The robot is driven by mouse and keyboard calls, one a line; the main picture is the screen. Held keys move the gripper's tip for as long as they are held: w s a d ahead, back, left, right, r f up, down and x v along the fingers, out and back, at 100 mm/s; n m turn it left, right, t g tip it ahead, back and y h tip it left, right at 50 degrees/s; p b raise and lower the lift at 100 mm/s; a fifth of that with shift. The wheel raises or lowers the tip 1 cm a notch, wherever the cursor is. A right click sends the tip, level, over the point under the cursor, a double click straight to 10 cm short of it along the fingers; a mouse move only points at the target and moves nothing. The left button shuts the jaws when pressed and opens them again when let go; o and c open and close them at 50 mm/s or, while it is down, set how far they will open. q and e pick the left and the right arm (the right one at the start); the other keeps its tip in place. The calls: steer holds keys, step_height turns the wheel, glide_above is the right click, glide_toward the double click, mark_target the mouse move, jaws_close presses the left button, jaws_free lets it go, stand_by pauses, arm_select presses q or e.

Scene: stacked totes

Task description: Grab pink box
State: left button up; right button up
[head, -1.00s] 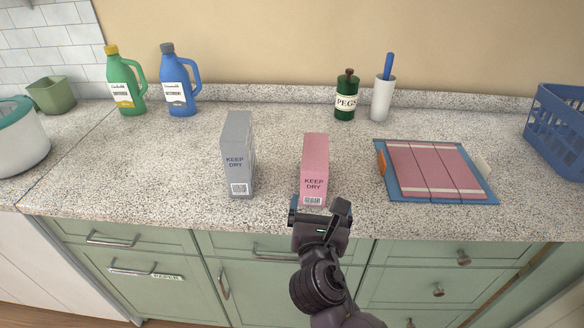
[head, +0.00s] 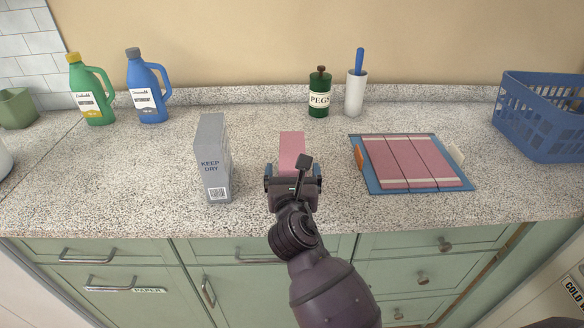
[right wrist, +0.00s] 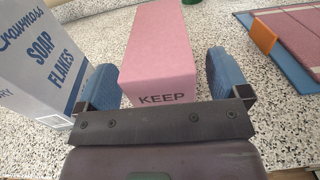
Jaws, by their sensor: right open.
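My left gripper is not in view.
A grey box (head: 212,160) stands close to the left of the pink box. A blue folding board (head: 408,188) with pink panels lies to the right. Bottles, a green pegs jar (head: 319,95) and a blue basket (head: 541,125) stand farther off.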

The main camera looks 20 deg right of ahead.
steer(key=shift+x, duration=1.05)
steer(key=c, duration=1.1)
steer(key=shift+r, duration=0.1)
steer(key=shift+c, duration=0.2)
